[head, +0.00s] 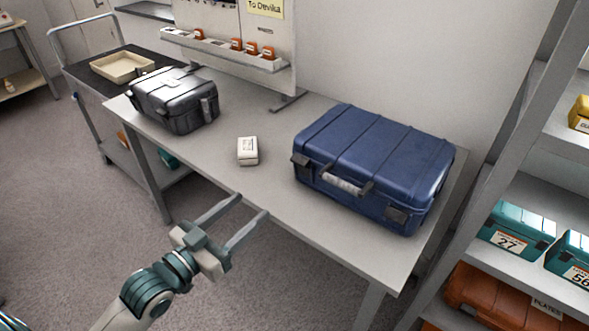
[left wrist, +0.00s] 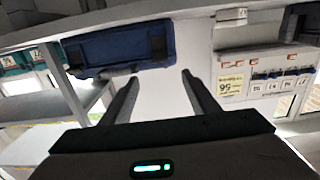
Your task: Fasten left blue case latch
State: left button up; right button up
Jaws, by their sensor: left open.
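The blue case (head: 375,150) lies closed-looking on the right part of the table, its handle (head: 343,185) facing the front edge. Its left latch (head: 301,160) is a small dark piece at the front left corner; it seems to stick out a little, but I cannot tell if it is fastened. Its right latch (head: 396,214) lies against the front face. My left gripper (head: 252,205) is open and empty, in front of the table edge, left of the case and apart from it. The case also shows in the left wrist view (left wrist: 118,45), beyond the open fingers (left wrist: 160,77). My right gripper is not in view.
A small white box (head: 247,151) and a dark grey case (head: 175,98) stand on the table (head: 270,180) left of the blue case. A shelf rack (head: 500,180) with teal and orange cases stands close on the right. The table between white box and blue case is clear.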

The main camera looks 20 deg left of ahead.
aim_at(301, 163)
pick_arm(q)
jog(key=p+x, duration=0.2)
jog(key=x, duration=1.4)
jog(key=shift+w, duration=0.15)
jog(key=shift+w+d, duration=0.2)
jog(key=shift+w, duration=0.3)
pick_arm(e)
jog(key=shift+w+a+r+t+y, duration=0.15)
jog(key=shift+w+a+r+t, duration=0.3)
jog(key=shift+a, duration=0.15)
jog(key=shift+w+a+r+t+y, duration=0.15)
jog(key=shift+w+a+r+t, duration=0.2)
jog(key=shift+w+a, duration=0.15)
pick_arm(q)
jog(key=shift+c, duration=0.3)
jog(key=c, duration=1)
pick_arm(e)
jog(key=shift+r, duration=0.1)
